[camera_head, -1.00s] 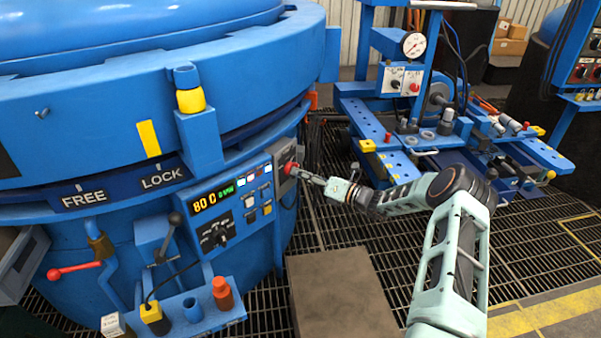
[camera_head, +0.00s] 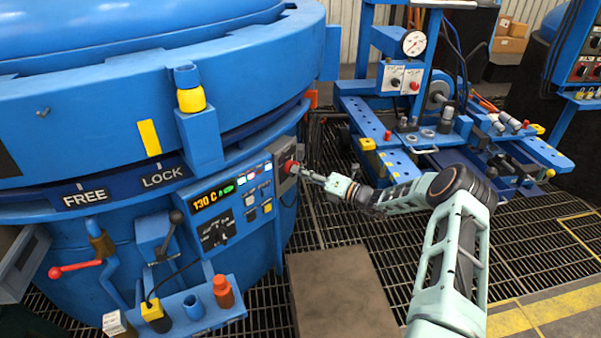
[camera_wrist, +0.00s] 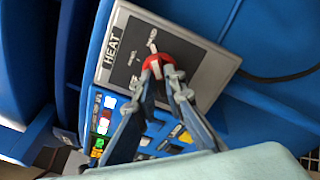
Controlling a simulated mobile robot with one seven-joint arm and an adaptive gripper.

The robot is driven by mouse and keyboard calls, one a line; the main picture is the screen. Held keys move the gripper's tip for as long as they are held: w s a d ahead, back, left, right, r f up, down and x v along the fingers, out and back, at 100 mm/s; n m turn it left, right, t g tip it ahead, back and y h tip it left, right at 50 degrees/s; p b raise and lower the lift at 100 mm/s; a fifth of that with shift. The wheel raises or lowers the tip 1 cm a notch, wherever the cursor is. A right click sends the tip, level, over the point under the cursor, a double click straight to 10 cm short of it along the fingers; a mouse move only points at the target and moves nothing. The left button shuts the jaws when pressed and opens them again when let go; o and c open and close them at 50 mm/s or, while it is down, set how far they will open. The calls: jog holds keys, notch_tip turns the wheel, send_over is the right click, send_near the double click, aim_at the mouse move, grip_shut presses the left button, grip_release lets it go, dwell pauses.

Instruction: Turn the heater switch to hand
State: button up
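In the head view the red switch (camera_head: 290,168) sits at the right end of the furnace's control panel. My gripper (camera_wrist: 160,72) reaches it from the front, with both fingertips drawn together at the red knob. The fingers hide part of the knob, so its exact pointer position is unclear. My gripper (camera_head: 300,172) also shows in the head view, at the switch.
The panel display (camera_head: 212,197) reads 130 C, with coloured buttons beside it. A blue machine (camera_head: 440,130) stands behind my arm. A brown plate (camera_head: 340,290) lies on the grating.

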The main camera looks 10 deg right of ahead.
jog(key=o, duration=0.4)
jog(key=shift+c, duration=0.2)
jog(key=v, duration=1.2)
